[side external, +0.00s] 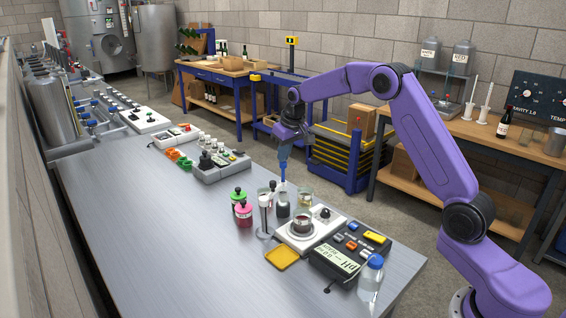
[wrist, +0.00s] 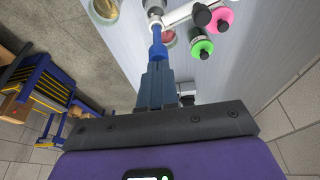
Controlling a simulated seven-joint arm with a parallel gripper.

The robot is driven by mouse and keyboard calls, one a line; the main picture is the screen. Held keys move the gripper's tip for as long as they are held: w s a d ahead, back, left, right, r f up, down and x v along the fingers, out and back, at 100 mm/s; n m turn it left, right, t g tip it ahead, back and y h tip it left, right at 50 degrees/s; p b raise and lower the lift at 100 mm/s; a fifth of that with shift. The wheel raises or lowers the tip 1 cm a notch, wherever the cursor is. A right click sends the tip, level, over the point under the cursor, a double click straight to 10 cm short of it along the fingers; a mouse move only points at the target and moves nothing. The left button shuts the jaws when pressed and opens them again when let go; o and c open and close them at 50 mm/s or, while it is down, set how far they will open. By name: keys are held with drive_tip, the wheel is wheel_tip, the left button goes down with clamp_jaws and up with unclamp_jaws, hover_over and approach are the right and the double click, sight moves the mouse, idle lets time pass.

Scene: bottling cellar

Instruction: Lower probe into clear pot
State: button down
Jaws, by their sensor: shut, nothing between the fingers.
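My gripper (side external: 284,158) is above the near part of the bench, pointing down, with its fingers together. A blue-topped probe (side external: 283,174) stands upright directly below the fingertips. In the wrist view the blue probe (wrist: 157,45) lines up with the tips of my gripper (wrist: 155,72); I cannot tell whether they touch. A white holder arm (wrist: 188,14) shows at the probe's lower end. Beneath are small glass pots: one with dark contents (side external: 282,207) and a clear one with pale yellowish contents (side external: 305,197), also in the wrist view (wrist: 104,10).
Green (side external: 238,196) and pink (side external: 243,215) pots stand to the left. The left bench top (side external: 150,220) is clear.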

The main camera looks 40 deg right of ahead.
sight(284, 166)
drive_tip(key=shift+f, duration=2.3)
drive_tip(key=shift+r, duration=3.05)
drive_tip(key=shift+s+a, duration=0.1)
drive_tip(key=s+a+r+n+g+y, duration=0.1)
drive_tip(key=s+a+r+n, duration=0.15)
drive_tip(key=s+a, duration=0.65)
drive_tip(key=s+a+r+n+g, duration=0.1)
drive_tip(key=s+a+n, duration=0.2)
drive_tip(key=s+a, duration=0.65)
drive_tip(key=s+d+f+n, duration=0.1)
drive_tip(key=s+d+n, duration=0.1)
drive_tip(key=s, duration=1.2)
drive_tip(key=s+d+f+n+g, duration=0.1)
drive_tip(key=s+n, duration=0.4)
drive_tip(key=s, duration=1)
drive_tip(key=d+f, duration=0.1)
drive_tip(key=d, duration=0.1)
drive_tip(key=shift+d+f+h, duration=0.2)
drive_tip(key=shift+d+h, duration=0.1)
